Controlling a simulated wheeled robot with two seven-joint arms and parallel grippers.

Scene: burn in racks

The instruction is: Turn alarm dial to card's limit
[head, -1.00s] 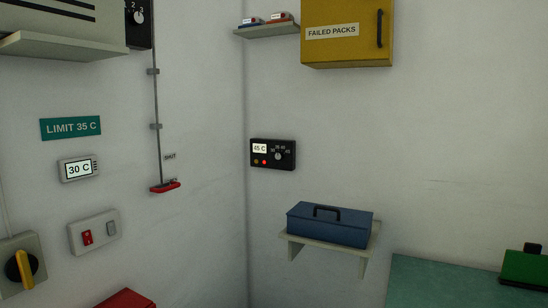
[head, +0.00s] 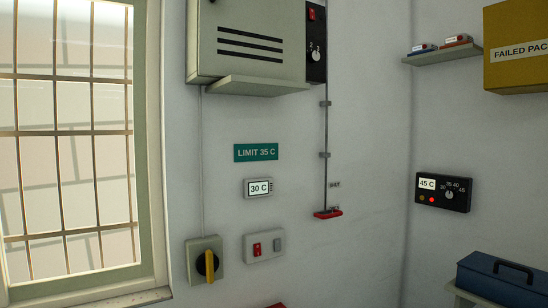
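The green card (head: 256,152) on the left wall reads "LIMIT 35 C". The black alarm box (head: 443,192) is on the right wall near the corner. Its white display (head: 427,184) reads "45 C", with a small yellowish light and a red light below. Its small round dial (head: 449,195) has numbers around it; its exact pointer direction is too small to tell. Neither of my grippers is in view.
A white thermometer display (head: 258,188) reads "30 C". A yellow rotary switch (head: 207,264), a red-and-grey switch plate (head: 264,246) and a red pull handle (head: 328,214) are on the left wall. A grey cabinet (head: 247,40) hangs above. A blue toolbox (head: 500,276) sits below the alarm box.

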